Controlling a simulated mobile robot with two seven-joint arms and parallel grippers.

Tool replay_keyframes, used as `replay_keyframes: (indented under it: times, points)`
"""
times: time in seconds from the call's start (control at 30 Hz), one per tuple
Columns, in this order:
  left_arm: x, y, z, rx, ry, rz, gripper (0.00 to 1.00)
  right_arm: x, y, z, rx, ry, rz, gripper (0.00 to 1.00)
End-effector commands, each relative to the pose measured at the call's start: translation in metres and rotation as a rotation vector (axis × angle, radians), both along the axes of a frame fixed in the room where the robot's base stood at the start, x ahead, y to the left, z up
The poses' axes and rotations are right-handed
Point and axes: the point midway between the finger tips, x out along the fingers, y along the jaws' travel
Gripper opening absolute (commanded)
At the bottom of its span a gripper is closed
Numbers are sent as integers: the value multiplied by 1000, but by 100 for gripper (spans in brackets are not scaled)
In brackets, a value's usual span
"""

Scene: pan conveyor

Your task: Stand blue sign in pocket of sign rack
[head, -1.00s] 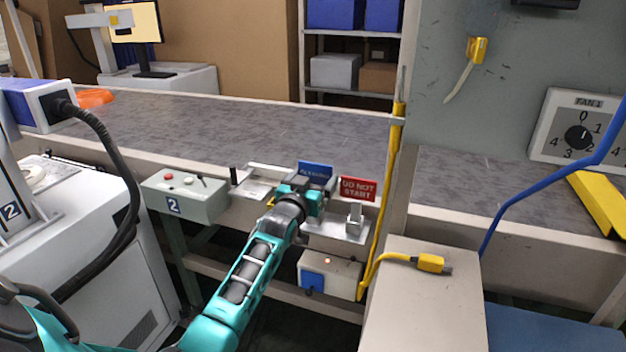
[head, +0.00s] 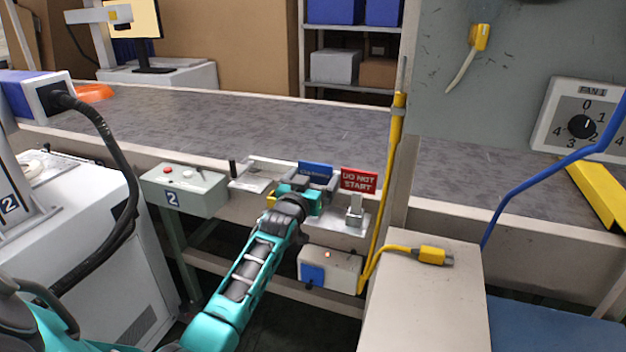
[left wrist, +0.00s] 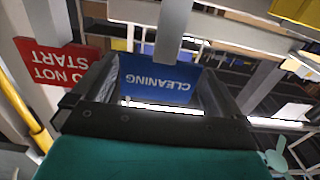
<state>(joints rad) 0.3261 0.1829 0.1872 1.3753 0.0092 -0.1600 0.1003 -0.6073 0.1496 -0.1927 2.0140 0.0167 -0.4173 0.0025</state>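The blue sign (head: 315,172) stands roughly upright just above my left gripper (head: 303,192). In the left wrist view its inverted CLEANING face (left wrist: 165,78) sits between the two fingers, which lie along its side edges. A grey post crosses part of it there. My left gripper appears shut on the sign. The silver sign rack (head: 347,226) is below and right of the gripper and carries the red DO NOT START sign (head: 359,180) on a silver holder. The gripper hides the blue sign's lower end and the pocket below it. My right gripper is out of view.
A grey control box (head: 184,190) marked 2 is left of the rack. A yellow post (head: 392,150) stands close to the right of the red sign. The conveyor (head: 230,125) runs behind. A box with a red light (head: 330,270) is underneath.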

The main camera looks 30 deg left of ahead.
Motion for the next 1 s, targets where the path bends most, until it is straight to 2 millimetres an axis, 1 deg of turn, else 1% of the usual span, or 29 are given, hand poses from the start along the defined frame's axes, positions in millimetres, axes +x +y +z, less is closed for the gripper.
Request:
replay_keyframes:
  times: [0.27, 0.3, 0.4, 0.5, 0.67, 0.8, 0.9, 1.0]
  points:
    - [0, 0, -1, 0, 1, 0, 100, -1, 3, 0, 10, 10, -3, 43]
    - [-2, -1, -1, 0, 2, 0, 100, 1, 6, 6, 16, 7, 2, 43]
    - [-18, -5, -1, -1, 3, -1, 100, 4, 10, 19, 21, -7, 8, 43]
    - [-38, -9, 0, 0, 3, -1, 100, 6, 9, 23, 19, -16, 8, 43]
    - [-71, -17, 0, -1, 3, 0, 100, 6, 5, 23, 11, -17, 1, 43]
    - [-96, -23, 0, -1, 3, 0, 100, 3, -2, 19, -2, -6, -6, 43]
    - [-110, -26, 0, 0, 2, 0, 100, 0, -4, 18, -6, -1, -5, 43]
    - [-119, -29, 0, 0, 1, 0, 100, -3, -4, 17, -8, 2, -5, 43]
